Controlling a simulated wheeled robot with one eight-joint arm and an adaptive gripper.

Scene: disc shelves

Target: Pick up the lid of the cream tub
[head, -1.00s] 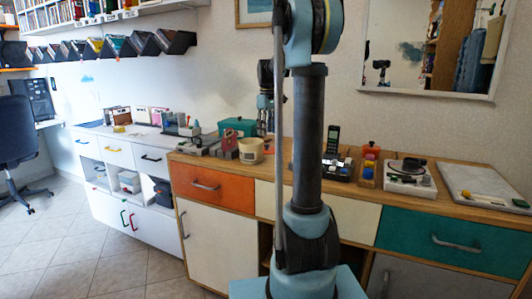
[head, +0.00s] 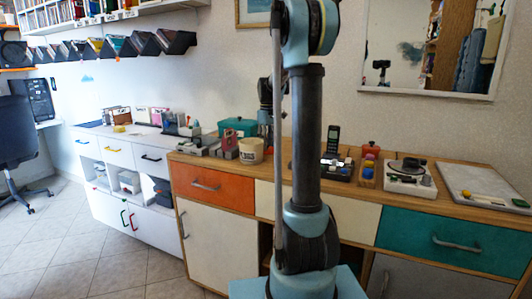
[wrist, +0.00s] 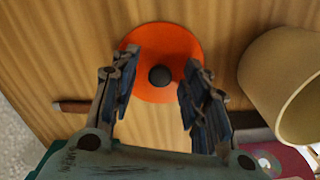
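The lid is an orange disc (wrist: 178,45) with a dark round knob (wrist: 160,76), lying flat on the wooden counter in the wrist view. The cream tub (wrist: 283,80) stands to the right of it, open at the top. The tub also shows in the head view (head: 250,151), on the left part of the wooden counter. My gripper (wrist: 161,58) is open and empty above the lid, with the knob between its two fingers. I cannot tell how high the fingers are.
A teal box (head: 238,126) and small items stand behind and left of the tub. A phone (head: 332,140), a red-topped container (head: 369,158) and a white tray (head: 408,184) lie farther right. A pinkish case with a disc (wrist: 288,161) lies below the tub in the wrist view.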

